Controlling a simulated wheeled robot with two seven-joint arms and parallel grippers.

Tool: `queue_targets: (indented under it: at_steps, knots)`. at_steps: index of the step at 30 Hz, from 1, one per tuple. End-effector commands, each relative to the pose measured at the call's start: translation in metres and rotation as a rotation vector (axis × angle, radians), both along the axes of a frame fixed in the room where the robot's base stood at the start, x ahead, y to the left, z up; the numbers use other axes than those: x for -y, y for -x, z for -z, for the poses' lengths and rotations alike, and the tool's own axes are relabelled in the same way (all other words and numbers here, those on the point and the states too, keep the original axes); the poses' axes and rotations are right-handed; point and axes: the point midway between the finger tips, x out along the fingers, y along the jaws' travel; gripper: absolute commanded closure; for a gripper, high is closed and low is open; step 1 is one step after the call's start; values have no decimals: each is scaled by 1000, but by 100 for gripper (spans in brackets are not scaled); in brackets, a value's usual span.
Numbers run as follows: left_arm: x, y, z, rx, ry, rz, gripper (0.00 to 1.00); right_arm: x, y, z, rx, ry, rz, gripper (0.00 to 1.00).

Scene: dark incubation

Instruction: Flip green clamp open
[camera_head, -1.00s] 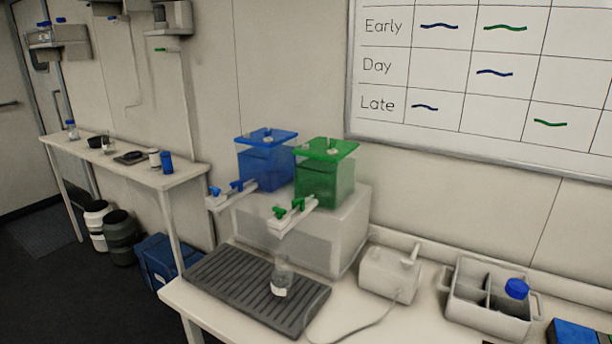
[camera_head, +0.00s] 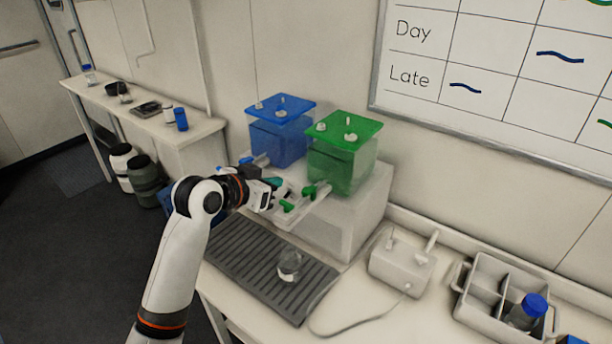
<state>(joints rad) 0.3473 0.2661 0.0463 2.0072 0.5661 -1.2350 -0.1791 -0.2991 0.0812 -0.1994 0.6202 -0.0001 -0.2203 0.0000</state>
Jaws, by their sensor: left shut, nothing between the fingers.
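My left gripper (camera_head: 279,187) has come in from the left and is shut and empty. Its fingertips are close to the green clamp; I cannot tell whether they touch it. The gripper hides much of the blue tank's front arm. My right gripper is not in view.
The blue-lidded tank (camera_head: 280,130) stands left of the green one. A glass flask (camera_head: 289,265) stands on the dark ribbed tray (camera_head: 255,262) below. A white device (camera_head: 402,268) with a cable and a divided caddy (camera_head: 490,290) holding a blue-capped bottle (camera_head: 527,310) are to the right.

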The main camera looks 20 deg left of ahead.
Motion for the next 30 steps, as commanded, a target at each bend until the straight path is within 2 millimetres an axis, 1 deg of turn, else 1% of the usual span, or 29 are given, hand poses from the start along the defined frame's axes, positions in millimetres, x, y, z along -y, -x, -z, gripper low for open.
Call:
queue_targets:
  at_steps: [1, 3, 12, 16, 20, 30]
  knots:
    - [0, -1, -8, 13, 0, 3, 100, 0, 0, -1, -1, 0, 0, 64]
    - [0, -1, -12, 18, 1, 7, 100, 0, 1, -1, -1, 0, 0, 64]
    - [0, -2, -11, 18, 1, 7, 100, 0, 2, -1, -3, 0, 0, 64]
    - [2, -8, -9, 15, 2, 6, 100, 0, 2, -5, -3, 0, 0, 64]
    - [8, -24, -3, 14, 5, 7, 100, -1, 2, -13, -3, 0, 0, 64]
    - [28, -79, 23, 15, 4, 6, 100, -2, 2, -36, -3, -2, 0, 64]
